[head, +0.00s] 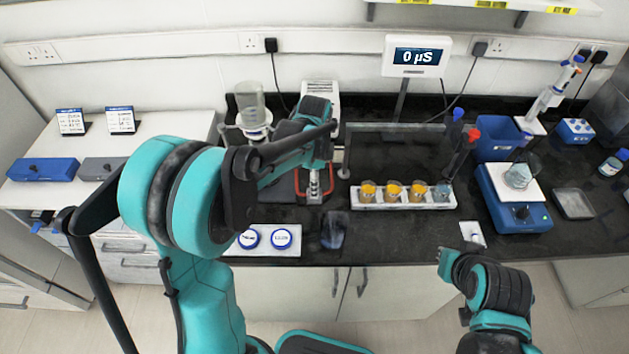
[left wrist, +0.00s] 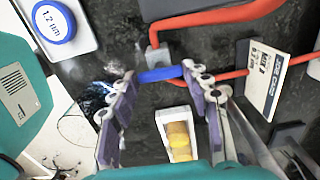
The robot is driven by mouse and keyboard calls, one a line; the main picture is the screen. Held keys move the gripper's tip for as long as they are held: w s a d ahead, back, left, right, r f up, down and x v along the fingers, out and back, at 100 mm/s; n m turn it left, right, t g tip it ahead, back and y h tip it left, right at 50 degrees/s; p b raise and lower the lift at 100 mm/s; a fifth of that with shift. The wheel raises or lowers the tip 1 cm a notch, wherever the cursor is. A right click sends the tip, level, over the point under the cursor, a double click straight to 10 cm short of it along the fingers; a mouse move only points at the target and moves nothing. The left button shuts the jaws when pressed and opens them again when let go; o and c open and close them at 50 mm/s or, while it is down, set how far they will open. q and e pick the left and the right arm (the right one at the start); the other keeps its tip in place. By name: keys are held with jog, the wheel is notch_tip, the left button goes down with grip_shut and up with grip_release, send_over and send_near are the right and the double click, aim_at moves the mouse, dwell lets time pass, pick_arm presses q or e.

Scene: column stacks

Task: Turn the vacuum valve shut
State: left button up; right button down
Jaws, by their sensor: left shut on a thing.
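The vacuum valve shows in the left wrist view as a blue lever (left wrist: 160,75) beside a small metal block, with red tubing (left wrist: 215,25) at the block. My left gripper (left wrist: 158,73) is shut on the blue lever, with a purple-padded finger at each end of it. In the head view my left gripper (head: 314,188) points down at the bench, and the lever is hidden there. My right gripper (head: 446,264) is low at the right, in front of the bench edge, apart from everything; its fingers are not clear.
A white rack (head: 365,205) with orange-filled cups stands right of my left gripper. Blue-capped items sit on a white tray (head: 266,250) at the front edge. A clear vessel (head: 334,230) stands near. A glass bottle (head: 250,100) stands behind my left arm. A balance (head: 515,195) is at the right.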

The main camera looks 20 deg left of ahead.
pick_arm(q)
jog(key=o, duration=1.2)
jog(key=shift+c, duration=0.2)
